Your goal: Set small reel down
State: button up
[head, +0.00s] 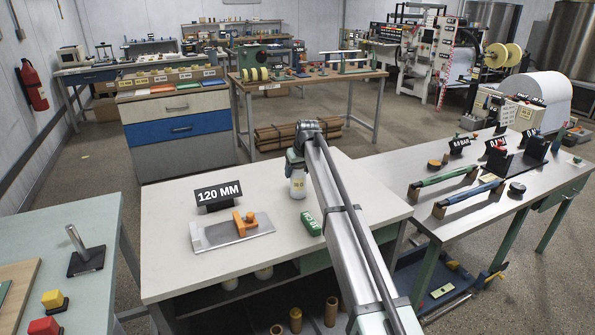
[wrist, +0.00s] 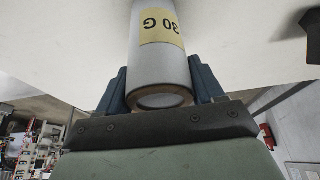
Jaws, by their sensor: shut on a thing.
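The small reel (head: 298,186) is a white cylinder with a pale yellow label, upright at the back right of the white-topped table (head: 165,255). In the wrist view the reel (wrist: 160,68) has a brown core end and a label reading "30 G" upside down. My gripper (wrist: 160,84) is shut on it, with one dark blue finger on each side. In the head view the fingers are mostly hidden behind my arm. I cannot tell whether the reel's lower end touches the table top.
A green block (head: 311,222) lies just in front of the reel. The steel bench (head: 480,235) at right holds rollers and signs.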

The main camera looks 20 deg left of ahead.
jog(key=shift+f, duration=0.1)
jog(key=o, duration=1.1)
jog(key=v, duration=1.2)
